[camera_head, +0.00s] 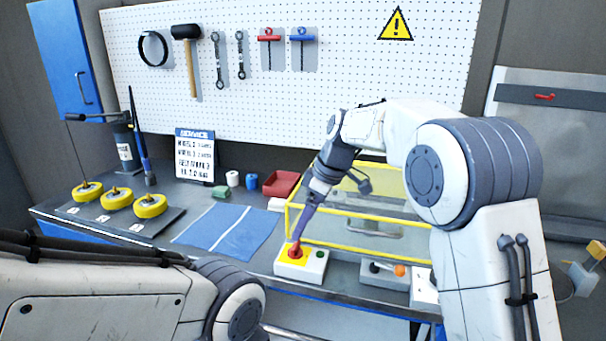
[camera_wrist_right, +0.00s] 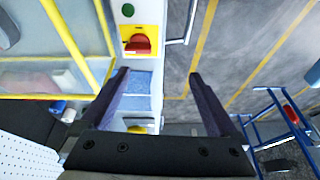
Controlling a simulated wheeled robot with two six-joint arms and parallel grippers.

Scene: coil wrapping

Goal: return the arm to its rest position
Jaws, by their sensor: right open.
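My right arm (camera_head: 470,160) reaches in from the right and bends down over the workbench. Its gripper (camera_head: 297,241) points down in front of the red knob (camera_head: 294,252) on the yellow-topped switch box (camera_head: 288,269). In the right wrist view my right gripper (camera_wrist_right: 158,73) is open, with nothing between its dark fingers. The red knob (camera_wrist_right: 141,45) shows beyond the fingertips there, apart from both fingers. My left arm (camera_head: 100,300) lies across the lower left of the head view, and its gripper is out of sight.
A yellow-framed clear guard (camera_head: 350,235) stands close behind my right gripper. A lever box (camera_head: 385,274) sits right of the switch box. A blue mat (camera_head: 228,232) and yellow wheels (camera_head: 150,206) lie left. A blue cart frame (camera_wrist_right: 272,118) shows in the wrist view.

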